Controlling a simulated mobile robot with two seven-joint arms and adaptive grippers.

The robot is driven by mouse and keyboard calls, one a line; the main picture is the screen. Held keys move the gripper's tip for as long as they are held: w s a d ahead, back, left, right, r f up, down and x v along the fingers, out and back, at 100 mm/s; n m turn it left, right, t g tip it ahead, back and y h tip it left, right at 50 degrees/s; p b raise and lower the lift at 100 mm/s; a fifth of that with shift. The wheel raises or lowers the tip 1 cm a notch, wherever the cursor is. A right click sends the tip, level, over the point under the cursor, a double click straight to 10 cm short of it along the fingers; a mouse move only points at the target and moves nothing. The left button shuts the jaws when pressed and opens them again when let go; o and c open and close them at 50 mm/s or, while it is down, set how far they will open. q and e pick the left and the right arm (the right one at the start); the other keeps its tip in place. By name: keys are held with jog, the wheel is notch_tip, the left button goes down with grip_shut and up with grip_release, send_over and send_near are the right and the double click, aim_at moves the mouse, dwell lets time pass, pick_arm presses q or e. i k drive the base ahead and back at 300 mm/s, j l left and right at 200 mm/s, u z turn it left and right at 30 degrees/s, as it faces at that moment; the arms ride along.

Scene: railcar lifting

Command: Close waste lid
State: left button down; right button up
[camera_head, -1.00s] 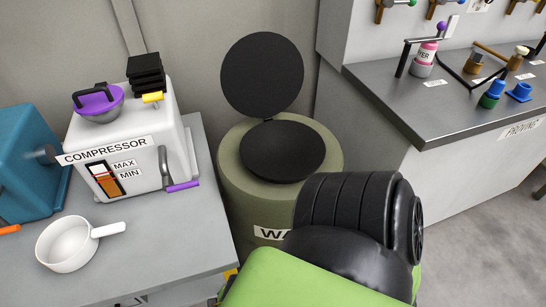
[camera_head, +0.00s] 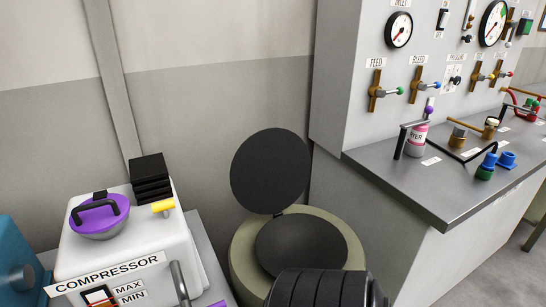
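The waste bin (camera_head: 246,264) is a round olive-green drum at the bottom centre of the head view. Its round black lid (camera_head: 270,172) stands raised on a hinge at the back of the rim, leaning up near the wall. The dark round opening (camera_head: 300,246) shows in the bin's top. A black ribbed part of my own arm covers the lower front of the bin. Neither gripper's fingers show in this view. The bin's label is hidden now.
A white compressor (camera_head: 130,235) with a purple-lidded cup and stacked black blocks stands left of the bin. A grey workbench (camera_head: 440,190) with a bottle and fittings is at the right, below a panel of gauges (camera_head: 398,30) and valves. The wall is close behind the lid.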

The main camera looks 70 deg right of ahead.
aim_at(271, 171)
jog(key=z, duration=1.2)
